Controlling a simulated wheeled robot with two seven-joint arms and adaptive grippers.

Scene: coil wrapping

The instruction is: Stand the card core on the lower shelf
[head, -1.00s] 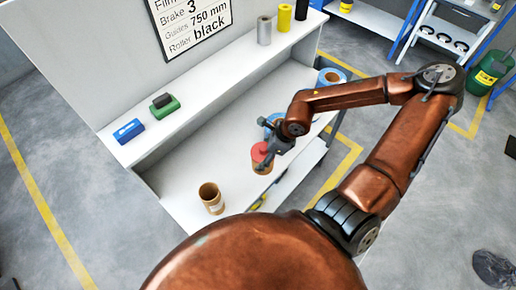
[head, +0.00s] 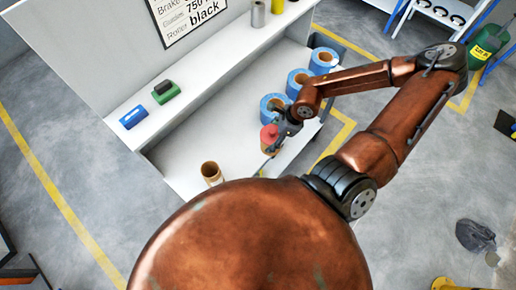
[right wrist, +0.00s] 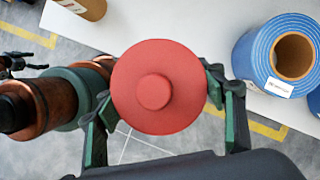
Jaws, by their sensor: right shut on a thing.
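A brown card core (head: 210,172), an open tube, stands upright on the white bench top, partly hidden by my body. A brown tube, likely the same core, also shows at the top left edge in the right wrist view (right wrist: 88,6). My right gripper (head: 277,138) is shut on a red-topped object (head: 269,134) with a tan body. In the right wrist view its round red top with a central knob (right wrist: 155,92) fills the space between the fingers. It is near the bench's front edge, beside the nearest blue coil. My left gripper is not in view.
Blue coils (head: 297,82) stand in a row on the right of the bench (head: 232,145). A green block (head: 167,94) and a blue block (head: 132,118) lie on the raised shelf (head: 190,75).

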